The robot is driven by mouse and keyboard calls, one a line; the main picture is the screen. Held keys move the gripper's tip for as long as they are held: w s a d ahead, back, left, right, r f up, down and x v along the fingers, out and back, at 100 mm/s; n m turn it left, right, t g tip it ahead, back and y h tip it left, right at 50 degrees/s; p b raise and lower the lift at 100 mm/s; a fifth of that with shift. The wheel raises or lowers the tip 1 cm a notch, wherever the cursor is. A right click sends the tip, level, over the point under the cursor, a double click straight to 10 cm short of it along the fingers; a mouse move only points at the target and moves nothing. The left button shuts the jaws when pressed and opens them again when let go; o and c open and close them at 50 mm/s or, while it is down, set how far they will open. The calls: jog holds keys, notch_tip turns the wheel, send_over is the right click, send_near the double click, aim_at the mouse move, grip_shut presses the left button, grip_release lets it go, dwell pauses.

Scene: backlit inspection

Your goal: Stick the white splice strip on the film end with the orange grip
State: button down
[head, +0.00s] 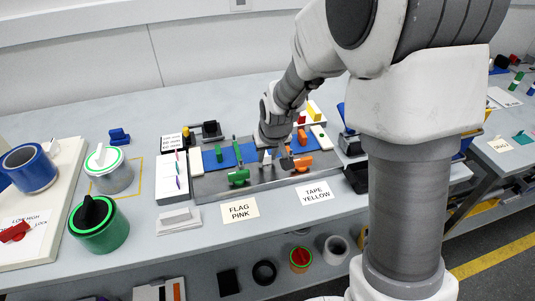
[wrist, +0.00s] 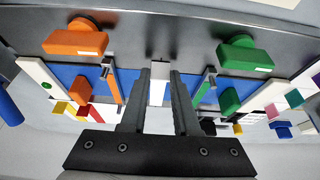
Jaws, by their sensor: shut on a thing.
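My gripper (head: 268,140) is shut on a small white strip (wrist: 158,92), which sits between the two fingers (wrist: 160,76). The strip also shows as a pale tip below the gripper in the head view (head: 265,157). It is over the gap between two blue film ends; contact with the plate cannot be told. The film end (head: 316,142) with the orange grip (head: 303,163) is on the right in the head view; that grip is upper left in the wrist view (wrist: 75,40). The film end (head: 220,159) with the green grip (head: 238,177) is on the left.
The films lie on a grey plate (head: 262,178) with a thin green bar (head: 237,148) and an orange bar (head: 287,160) near their ends. Cards "FLAG PINK" (head: 240,210) and "TAPE YELLOW" (head: 314,192) lie in front. A white box (head: 173,187) with coloured strips stands left.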

jog(key=c, duration=0.6)
grip_release()
jog(key=p+v, duration=0.2)
jog(key=v, duration=1.5)
jog(key=shift+r, duration=0.2)
